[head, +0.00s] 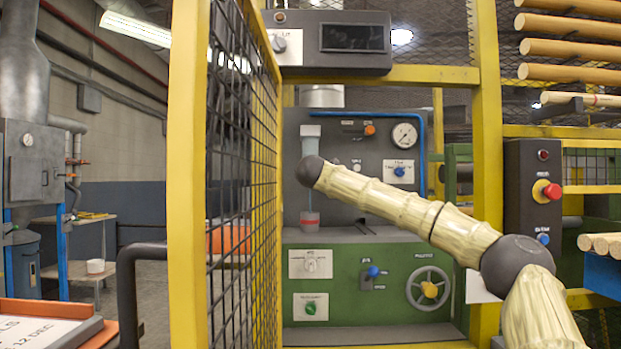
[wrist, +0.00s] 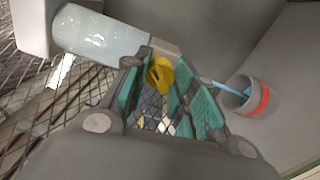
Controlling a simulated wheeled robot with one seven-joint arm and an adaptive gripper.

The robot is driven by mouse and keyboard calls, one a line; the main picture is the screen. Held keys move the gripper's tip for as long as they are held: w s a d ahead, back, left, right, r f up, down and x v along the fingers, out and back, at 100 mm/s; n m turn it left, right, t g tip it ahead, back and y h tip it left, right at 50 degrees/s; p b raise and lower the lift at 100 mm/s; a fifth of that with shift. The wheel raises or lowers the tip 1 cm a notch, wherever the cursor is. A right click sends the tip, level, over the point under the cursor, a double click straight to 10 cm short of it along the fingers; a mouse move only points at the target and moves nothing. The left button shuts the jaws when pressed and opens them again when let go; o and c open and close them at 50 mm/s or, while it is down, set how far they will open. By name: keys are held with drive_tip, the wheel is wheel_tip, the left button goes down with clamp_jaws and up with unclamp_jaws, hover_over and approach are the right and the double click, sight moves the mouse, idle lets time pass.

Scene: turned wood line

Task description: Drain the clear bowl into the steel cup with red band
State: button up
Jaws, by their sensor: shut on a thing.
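The clear bowl (wrist: 98,36) hangs at the upper left of the wrist view, a pale see-through cylinder with a grey collar. In the head view the bowl (head: 311,146) shows against the machine panel, above my wrist. My gripper (wrist: 172,95), with teal pads, is shut on a yellow tap (wrist: 160,75) by the bowl's lower end. A thin light-blue stream (wrist: 228,88) runs from there into the steel cup with red band (wrist: 262,98). In the head view the cup (head: 310,222) stands upright below the bowl. My gripper is hidden there behind my wrist.
A yellow-framed mesh guard (head: 184,200) stands close on the left. The panel has a gauge (head: 404,135), several knobs and a handwheel (head: 429,289). A red stop button (head: 551,191) is on a box at the right. A grey ledge lies under the cup.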

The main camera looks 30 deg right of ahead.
drive_tip(key=shift+d+f, duration=0.1)
drive_tip(key=o, duration=1)
drive_tip(key=shift+d, duration=0.1)
drive_tip(key=shift+o, duration=0.2)
drive_tip(key=shift+a, duration=0.2)
drive_tip(key=v, duration=1.2)
drive_tip(key=shift+f, duration=0.1)
